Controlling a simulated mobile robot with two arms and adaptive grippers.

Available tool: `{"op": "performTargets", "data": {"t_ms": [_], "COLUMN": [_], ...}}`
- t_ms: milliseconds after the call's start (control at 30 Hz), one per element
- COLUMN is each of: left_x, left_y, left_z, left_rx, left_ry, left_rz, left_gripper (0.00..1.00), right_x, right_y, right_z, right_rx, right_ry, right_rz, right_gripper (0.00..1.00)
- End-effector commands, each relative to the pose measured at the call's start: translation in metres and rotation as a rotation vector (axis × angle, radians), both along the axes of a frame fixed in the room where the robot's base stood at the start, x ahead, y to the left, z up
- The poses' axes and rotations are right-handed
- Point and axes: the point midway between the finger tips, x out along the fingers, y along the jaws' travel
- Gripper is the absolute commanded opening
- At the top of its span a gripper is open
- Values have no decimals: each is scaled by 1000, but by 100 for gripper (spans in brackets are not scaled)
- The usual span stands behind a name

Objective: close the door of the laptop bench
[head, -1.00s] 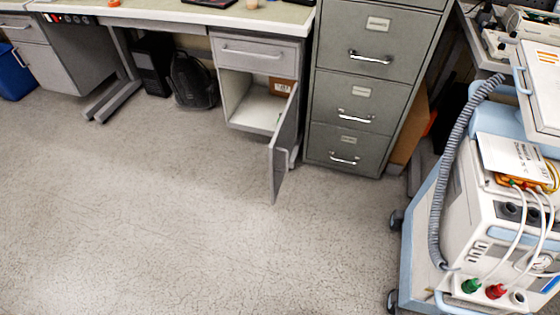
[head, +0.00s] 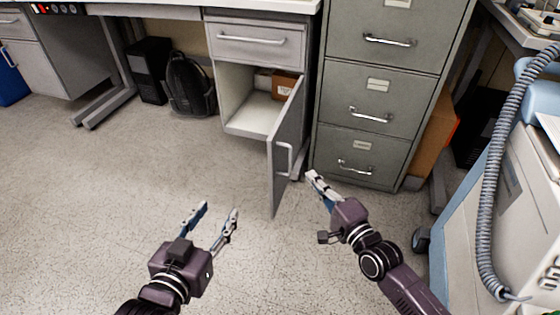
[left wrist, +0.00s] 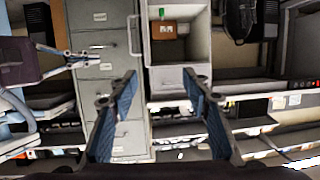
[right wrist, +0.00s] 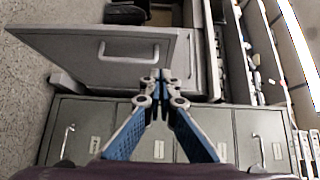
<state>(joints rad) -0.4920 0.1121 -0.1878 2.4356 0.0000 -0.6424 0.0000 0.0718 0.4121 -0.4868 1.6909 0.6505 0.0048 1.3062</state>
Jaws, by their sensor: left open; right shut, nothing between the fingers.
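The bench's door (head: 285,150) stands wide open in the head view, hinged at the right side of the cupboard (head: 252,112), its handle (head: 284,160) facing right. A brown box (head: 284,86) sits inside the cupboard. My right gripper (head: 312,178) is shut and empty, to the right of the door near its handle side. In the right wrist view the door (right wrist: 80,52) and its handle lie beyond the shut fingertips (right wrist: 160,78); contact cannot be told. My left gripper (head: 214,210) is open and empty, in front and left of the door.
A grey filing cabinet (head: 380,95) stands right of the cupboard. A blue and white medical cart (head: 530,190) is at the right. A black backpack (head: 190,85) and a dark computer case (head: 149,70) stand under the bench. The floor left of the door is clear.

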Motion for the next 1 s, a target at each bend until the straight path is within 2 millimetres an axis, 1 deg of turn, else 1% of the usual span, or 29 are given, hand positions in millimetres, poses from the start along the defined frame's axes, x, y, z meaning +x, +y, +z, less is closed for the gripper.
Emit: {"op": "performTargets", "data": {"t_ms": [133, 267, 433, 567, 767, 900, 1000], "left_x": [1, 7, 12, 12, 3, -9, -17], "left_y": [-1, -5, -12, -15, -18, -19, -18], "left_z": [12, 29, 64, 92, 134, 161, 177], "left_rx": [-10, -31, -70, -103, -155, -191, -213], "left_ry": [-43, -124, -282, -408, -599, -729, -806], "left_rz": [-2, -8, -18, -25, -37, -43, -47], "left_gripper": [44, 44, 44, 44, 44, 44, 44], "right_x": [5, 17, 39, 55, 77, 90, 93], "right_y": [5, 11, 23, 31, 43, 52, 69], "right_z": [4, 4, 3, 3, 2, 3, 3], "right_rx": [20, 19, 16, 16, 14, 14, 19], "right_ry": [-3, -3, -4, -4, -4, -4, -2], "right_rz": [5, 5, 4, 4, 4, 4, 6], "right_gripper": [0, 0, 0, 0, 0, 0, 0]}}
